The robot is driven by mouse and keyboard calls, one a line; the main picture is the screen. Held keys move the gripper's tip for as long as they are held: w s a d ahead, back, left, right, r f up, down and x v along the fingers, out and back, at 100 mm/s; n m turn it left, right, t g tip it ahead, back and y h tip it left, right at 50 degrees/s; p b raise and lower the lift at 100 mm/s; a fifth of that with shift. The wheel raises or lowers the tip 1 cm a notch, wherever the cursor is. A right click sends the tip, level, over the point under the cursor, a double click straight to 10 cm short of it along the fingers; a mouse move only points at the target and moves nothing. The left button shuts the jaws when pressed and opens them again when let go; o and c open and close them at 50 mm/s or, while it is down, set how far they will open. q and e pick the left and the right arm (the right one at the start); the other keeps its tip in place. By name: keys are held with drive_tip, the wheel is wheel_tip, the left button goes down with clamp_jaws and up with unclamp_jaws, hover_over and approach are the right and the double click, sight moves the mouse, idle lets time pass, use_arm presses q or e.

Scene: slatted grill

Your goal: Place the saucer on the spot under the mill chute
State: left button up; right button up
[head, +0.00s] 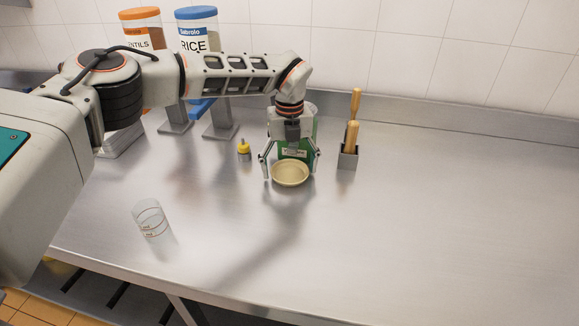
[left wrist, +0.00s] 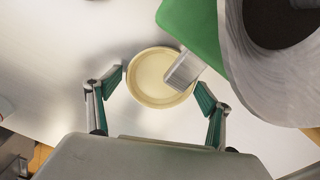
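The cream saucer (head: 290,174) is level in front of the green mill (head: 310,133). In the left wrist view the saucer (left wrist: 150,80) lies partly behind the mill's grey chute (left wrist: 183,70), which overlaps its right side. My left gripper (head: 290,168) points down with its fingers spread on either side of the saucer. The fingertips (left wrist: 160,79) look open, with small gaps to the rim. The spot under the chute is not visible. My right gripper is not in view.
A small yellow-topped bottle (head: 244,149) stands left of the mill, and a holder with wooden-handled tools (head: 348,157) stands right. A clear measuring cup (head: 150,218) is at front left. Lentils (head: 143,30) and rice (head: 198,30) dispensers stand behind my arm. The right counter is clear.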

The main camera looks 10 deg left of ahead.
sight(290, 175)
use_arm(q)
wheel_tip(290, 175, up, 12)
drive_tip(key=shift+r, duration=0.2)
idle(0.6)
